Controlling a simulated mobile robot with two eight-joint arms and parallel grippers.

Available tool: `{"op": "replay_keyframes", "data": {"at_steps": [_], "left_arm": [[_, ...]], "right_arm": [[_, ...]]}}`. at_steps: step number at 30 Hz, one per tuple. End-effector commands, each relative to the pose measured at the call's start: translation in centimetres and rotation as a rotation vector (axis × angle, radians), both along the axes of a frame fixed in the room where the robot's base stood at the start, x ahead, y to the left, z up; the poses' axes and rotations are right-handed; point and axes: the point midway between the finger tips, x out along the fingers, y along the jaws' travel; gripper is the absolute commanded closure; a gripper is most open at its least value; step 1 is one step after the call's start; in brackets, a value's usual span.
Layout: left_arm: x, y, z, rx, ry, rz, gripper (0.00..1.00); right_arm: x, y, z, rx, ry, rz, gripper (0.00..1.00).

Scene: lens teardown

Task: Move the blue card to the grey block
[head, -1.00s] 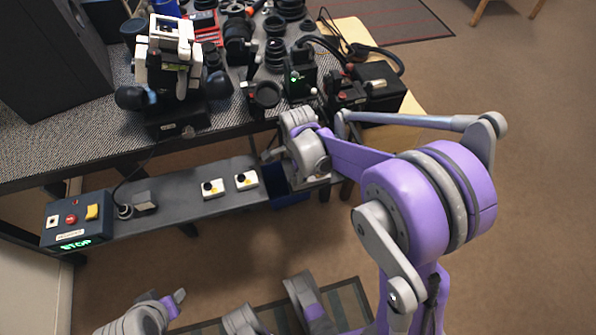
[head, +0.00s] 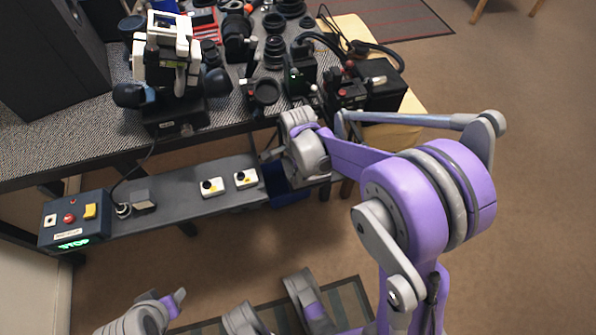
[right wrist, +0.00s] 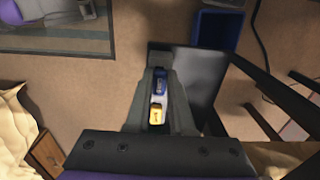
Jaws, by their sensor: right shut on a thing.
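My right gripper (right wrist: 158,95) is shut on a small blue piece (right wrist: 160,80), which I take to be the blue card. A yellow piece (right wrist: 156,114) shows just below the blue one, between the same fingers. In the head view my right gripper (head: 270,153) is beside the right end of the low shelf, under the table edge, and the card cannot be made out there. A small grey block (head: 144,200) stands on the left part of the shelf, beside the control box, well left of the gripper.
The control box (head: 75,219) with buttons sits at the shelf's left end. Two white switch boxes (head: 211,187) (head: 246,179) sit on the shelf (head: 180,199) between block and gripper. A blue bin (head: 289,196) is below the gripper. The table above is crowded with lenses.

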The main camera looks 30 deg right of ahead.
Motion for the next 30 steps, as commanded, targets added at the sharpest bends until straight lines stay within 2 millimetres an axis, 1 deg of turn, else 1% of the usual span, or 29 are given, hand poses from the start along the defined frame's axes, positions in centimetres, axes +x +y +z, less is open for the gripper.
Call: {"op": "replay_keyframes", "data": {"at_steps": [12, 13, 17, 18, 26, 30], "left_arm": [[0.03, 0.00, -0.19, 0.000, 0.001, 0.000, 0.50], [0.03, 0.00, -0.19, 0.000, 0.001, 0.000, 0.50], [0.03, 0.00, -0.19, 0.000, 0.001, 0.000, 0.50], [0.03, 0.00, -0.19, 0.000, 0.001, 0.000, 0.50], [0.03, 0.00, -0.19, 0.000, 0.001, 0.000, 0.50], [-0.02, 0.00, 0.15, 0.000, -0.001, 0.000, 0.50]], "right_arm": [[0.00, 0.00, -0.25, 0.000, 0.000, 0.000, 1.00], [0.00, 0.00, -0.25, 0.000, 0.000, 0.000, 0.75], [0.00, 0.00, -0.25, 0.000, 0.000, 0.000, 0.52], [0.00, 0.00, -0.25, 0.000, 0.000, 0.000, 0.45], [0.00, 0.00, -0.24, 0.000, 0.000, 0.000, 0.44], [-0.01, 0.00, 0.56, 0.000, 0.000, 0.000, 0.44]]}}
